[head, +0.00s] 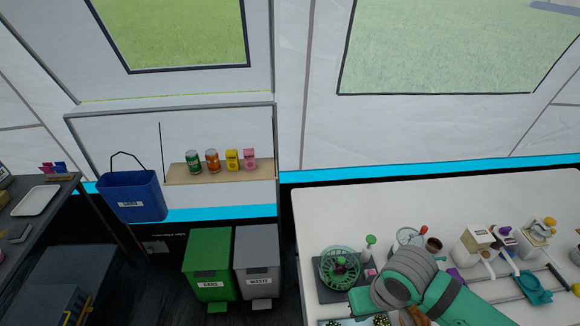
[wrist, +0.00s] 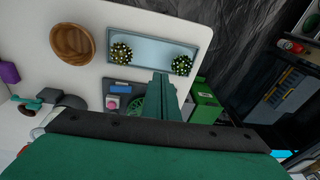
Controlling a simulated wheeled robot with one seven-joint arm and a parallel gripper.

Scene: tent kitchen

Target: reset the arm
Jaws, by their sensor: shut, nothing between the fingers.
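My green arm reaches in from the lower right in the head view, over the white table (head: 330,215). My gripper (wrist: 162,90) shows in the wrist view as green fingers shut together with nothing between them. The fingers are above the table near its edge, overlapping the lower rim of a blue-grey tray (wrist: 150,47) in the picture. I cannot tell how high they are. In the head view the gripper's fingertips cannot be clearly made out.
Two dark spiky balls (wrist: 121,53) lie in the tray, beside a round wooden dish (wrist: 72,44). A green basket device (head: 340,268) and several dispensers (head: 475,240) stand on the table. Green (head: 209,265) and grey (head: 257,262) bins stand left of it. A shelf (head: 215,172) holds cans.

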